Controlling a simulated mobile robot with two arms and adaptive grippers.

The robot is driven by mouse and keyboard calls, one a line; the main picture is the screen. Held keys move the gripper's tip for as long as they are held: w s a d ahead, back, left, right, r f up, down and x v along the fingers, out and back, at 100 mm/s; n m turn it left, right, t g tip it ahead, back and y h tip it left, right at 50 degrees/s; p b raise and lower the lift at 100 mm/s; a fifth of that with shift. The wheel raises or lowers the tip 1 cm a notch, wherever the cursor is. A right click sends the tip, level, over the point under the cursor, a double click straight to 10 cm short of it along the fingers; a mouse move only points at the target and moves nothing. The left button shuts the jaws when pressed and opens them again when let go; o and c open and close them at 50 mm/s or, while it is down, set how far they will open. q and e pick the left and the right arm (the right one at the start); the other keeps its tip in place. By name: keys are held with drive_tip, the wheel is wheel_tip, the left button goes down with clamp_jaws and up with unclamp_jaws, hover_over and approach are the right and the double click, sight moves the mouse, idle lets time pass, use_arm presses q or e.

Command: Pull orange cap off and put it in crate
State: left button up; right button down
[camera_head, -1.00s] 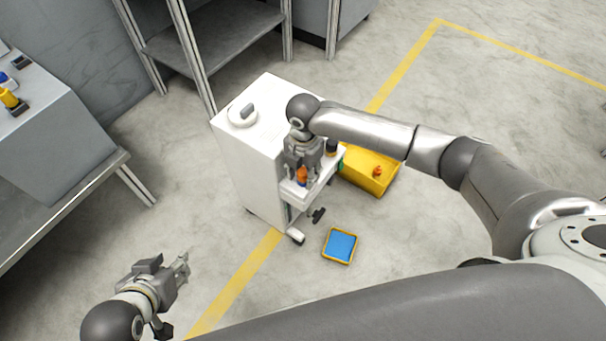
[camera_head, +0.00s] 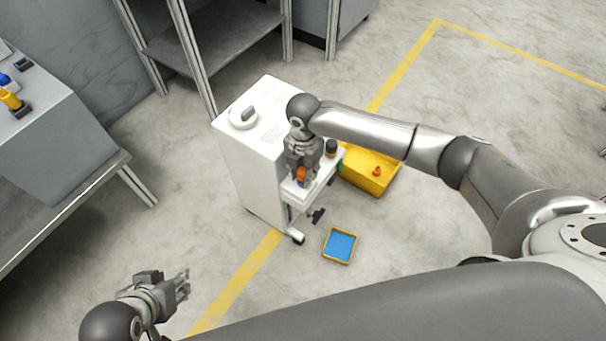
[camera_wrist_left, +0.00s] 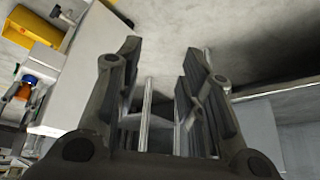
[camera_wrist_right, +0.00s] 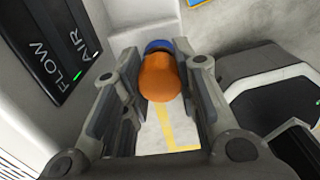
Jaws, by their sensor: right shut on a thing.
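The orange cap (camera_wrist_right: 160,78) is between the fingers of my right gripper (camera_wrist_right: 158,85), which is shut on it; a blue part (camera_wrist_right: 158,46) shows just beyond the cap. In the head view the cap (camera_head: 301,174) is at the white shelf on the side of the white cabinet, under my right gripper (camera_head: 302,170). Whether the cap is still seated is hidden. The yellow crate (camera_head: 366,185) stands on the floor right of the cabinet, with a small orange piece (camera_head: 377,171) in it. My left gripper (camera_head: 185,284) is open and empty at the lower left.
The white cabinet (camera_head: 245,165) carries a round white part on top. A blue tray with a yellow rim (camera_head: 340,246) lies on the floor. A grey bench (camera_head: 60,150) is at the left. Floor right of the crate is clear.

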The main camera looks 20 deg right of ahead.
sight(304, 171)
drive_tip(key=shift+r+p, duration=0.55)
drive_tip(key=shift+p, duration=0.1)
drive_tip(key=shift+r+p, duration=0.45)
drive_tip(key=shift+p, duration=0.15)
drive_tip(key=shift+r+p, duration=0.55)
drive_tip(key=shift+p, duration=0.1)
drive_tip(key=shift+r+p, duration=0.6)
drive_tip(key=shift+p, duration=0.15)
use_arm(q)
wheel_tip(304, 171, down, 14)
drive_tip(key=s+g, duration=0.2)
drive_tip(key=shift+s+a+g+p, duration=0.3)
drive_tip(key=shift+g+p, duration=0.1)
use_arm(e)
drive_tip(key=shift+r, duration=0.35)
use_arm(q)
drive_tip(key=shift+f, duration=0.15)
